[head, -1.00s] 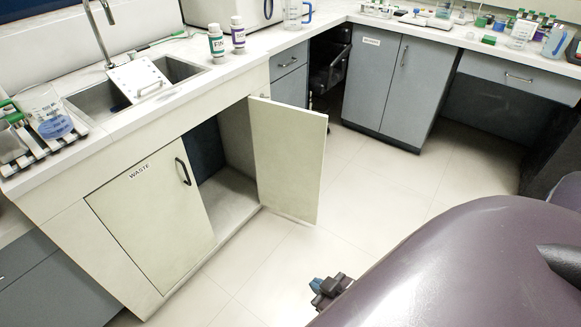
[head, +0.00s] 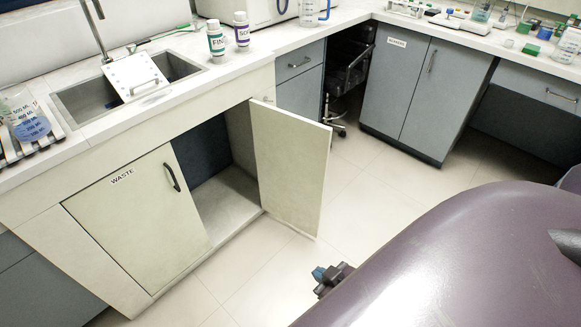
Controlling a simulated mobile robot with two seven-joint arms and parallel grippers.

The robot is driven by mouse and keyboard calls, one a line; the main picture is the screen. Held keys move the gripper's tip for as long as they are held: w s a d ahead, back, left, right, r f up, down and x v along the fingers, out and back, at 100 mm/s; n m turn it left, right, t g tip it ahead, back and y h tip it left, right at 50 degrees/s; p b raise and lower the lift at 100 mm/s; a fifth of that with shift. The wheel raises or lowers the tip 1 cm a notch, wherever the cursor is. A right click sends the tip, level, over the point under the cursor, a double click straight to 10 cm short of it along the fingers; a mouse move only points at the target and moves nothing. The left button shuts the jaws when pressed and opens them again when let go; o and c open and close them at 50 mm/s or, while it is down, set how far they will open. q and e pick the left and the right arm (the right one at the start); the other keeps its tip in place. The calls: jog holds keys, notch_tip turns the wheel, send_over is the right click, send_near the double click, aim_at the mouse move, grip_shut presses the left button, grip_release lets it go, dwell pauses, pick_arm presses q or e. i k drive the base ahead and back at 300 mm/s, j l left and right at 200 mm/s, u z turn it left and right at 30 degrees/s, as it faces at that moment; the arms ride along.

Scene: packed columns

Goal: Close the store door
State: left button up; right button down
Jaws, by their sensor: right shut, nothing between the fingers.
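A cream cabinet door (head: 287,168) under the sink counter stands wide open, swung out to the right of its opening. No label shows on the face I see, so I cannot read whether it is marked as the store. The cabinet interior (head: 228,190) is dark and looks empty where visible. The neighbouring door marked WASTE (head: 140,215) is shut and has a dark handle. My right gripper (head: 322,281) is shut and empty, low over the floor, in front of the open door's lower edge and apart from it. My left gripper is out of view.
Grey cabinets (head: 420,85) stand at the back. Tiled floor (head: 375,180) is clear between them and the open door.

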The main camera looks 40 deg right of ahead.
aim_at(292, 151)
jog(key=l+u, duration=0.15)
jog(key=l, duration=0.4)
jog(key=l+u, duration=0.15)
jog(key=l, duration=0.4)
jog(key=l+u, duration=0.15)
jog(key=l, duration=0.45)
jog(key=k+l+u, duration=0.1)
jog(key=l, duration=0.4)
jog(key=l+u, duration=0.15)
jog(key=l, duration=0.4)
jog(key=k+l+u, duration=0.15)
jog(key=l, duration=0.4)
jog(key=k+l+u, duration=0.15)
jog(key=l, duration=0.35)
jog(key=k+l+u, duration=0.15)
jog(key=l, duration=0.35)
jog(key=k+l, duration=0.1)
jog(key=l, duration=0.35)
jog(key=l+u, duration=0.1)
jog(key=l, duration=0.35)
jog(key=l+u, duration=0.2)
jog(key=l, duration=0.25)
jog(key=i, duration=0.05)
